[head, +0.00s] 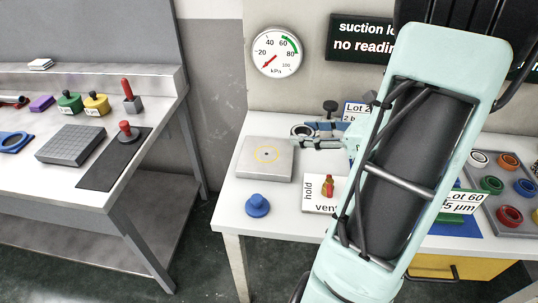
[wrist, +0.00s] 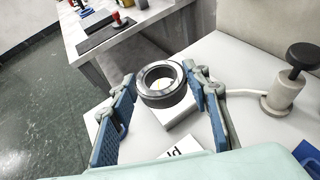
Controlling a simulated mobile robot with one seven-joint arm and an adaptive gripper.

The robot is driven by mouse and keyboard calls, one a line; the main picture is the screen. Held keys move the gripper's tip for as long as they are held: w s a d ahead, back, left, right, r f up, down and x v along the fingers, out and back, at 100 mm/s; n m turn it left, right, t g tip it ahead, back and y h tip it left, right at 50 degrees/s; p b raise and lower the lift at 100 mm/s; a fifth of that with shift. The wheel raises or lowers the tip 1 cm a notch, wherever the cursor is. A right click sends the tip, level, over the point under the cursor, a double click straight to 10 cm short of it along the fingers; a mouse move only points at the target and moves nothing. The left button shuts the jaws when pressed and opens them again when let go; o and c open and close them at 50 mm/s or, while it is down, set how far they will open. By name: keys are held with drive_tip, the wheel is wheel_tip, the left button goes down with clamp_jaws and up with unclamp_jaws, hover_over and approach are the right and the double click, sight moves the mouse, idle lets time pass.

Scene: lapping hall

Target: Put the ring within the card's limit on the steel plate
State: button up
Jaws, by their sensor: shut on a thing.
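A dark grey ring (wrist: 153,98) with a polished rim sits between the blue fingers of my gripper (wrist: 160,78) in the wrist view. The gripper is shut on it. In the head view the ring (head: 297,131) and my gripper (head: 304,136) are over the back right of the steel plate (head: 247,167). The plate has a yellow circle with a dark centre spot. One card (head: 462,201) reads "Lot 60" and "5 µm"; another card (head: 356,109) reads "Lot 2", partly hidden by my arm.
A blue knob (head: 257,206) stands in front of the plate. A hold/vent panel (head: 317,204) with a red lever is right of it. A gauge (head: 276,52) and a "no reading" display (head: 360,40) hang behind. A tray (head: 484,206) of coloured rings is at right.

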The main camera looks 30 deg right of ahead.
drive_tip(key=x, duration=0.8)
drive_tip(key=b, duration=0.2)
hover_over(271, 156)
drive_tip(key=f, duration=0.5)
drive_tip(key=shift+s+d, duration=0.15)
drive_tip(key=shift+s, duration=0.1)
drive_tip(key=shift+w+f, duration=0.2)
drive_tip(key=shift+f, duration=0.1)
drive_tip(key=shift+w+f, duration=0.15)
drive_tip(key=shift+f, duration=1.5)
drive_tip(key=shift+f+b, duration=0.15)
drive_tip(key=shift+b, duration=0.25)
drive_tip(key=o, duration=1.3)
